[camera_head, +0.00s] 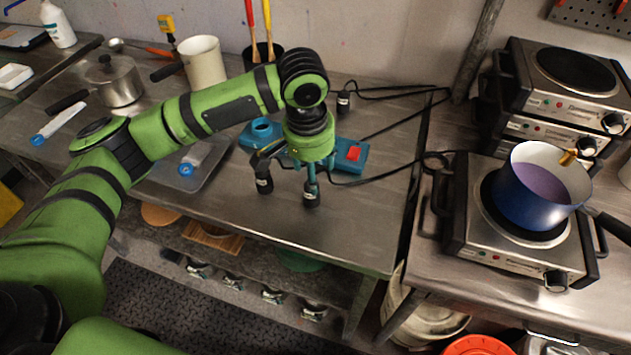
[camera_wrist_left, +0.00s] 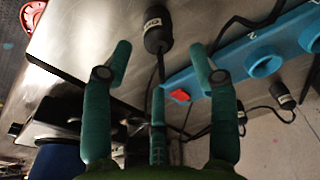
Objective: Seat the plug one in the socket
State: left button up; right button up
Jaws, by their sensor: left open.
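A black plug (camera_wrist_left: 153,28) with a small white label stands on the bench in the left wrist view, just beyond and between the fingertips. The label is too small to read surely. In the head view it appears to be the plug (camera_head: 311,193) under my gripper. My left gripper (camera_head: 290,168) is open above the bench, in front of the blue socket strip (camera_head: 345,163); its fingers (camera_wrist_left: 160,58) hold nothing. The strip has a red switch (camera_head: 354,153) and round sockets (camera_wrist_left: 264,63). The arm partly hides the strip. My right gripper is not in view.
Another plug (camera_head: 263,183) stands to the left, and one (camera_head: 344,101) lies behind the strip. Black cables (camera_head: 385,130) cross the bench. A hot plate with a blue pot (camera_head: 540,190) stands at right. The bench front right is clear.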

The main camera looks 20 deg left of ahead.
pick_arm(q)
jog(key=f, duration=0.2)
jog(key=f+p, duration=0.1)
jog(key=shift+s+a+f, duration=0.1)
jog(key=shift+s+a, duration=0.15)
jog(key=shift+s, duration=0.15)
jog(key=shift+w+f, duration=0.25)
jog(key=shift+f, duration=0.75)
jog(key=shift+w+f, duration=0.1)
jog(key=shift+f, duration=0.15)
jog(key=shift+r, duration=0.1)
grip_shut()
jog(key=shift+r, duration=0.1)
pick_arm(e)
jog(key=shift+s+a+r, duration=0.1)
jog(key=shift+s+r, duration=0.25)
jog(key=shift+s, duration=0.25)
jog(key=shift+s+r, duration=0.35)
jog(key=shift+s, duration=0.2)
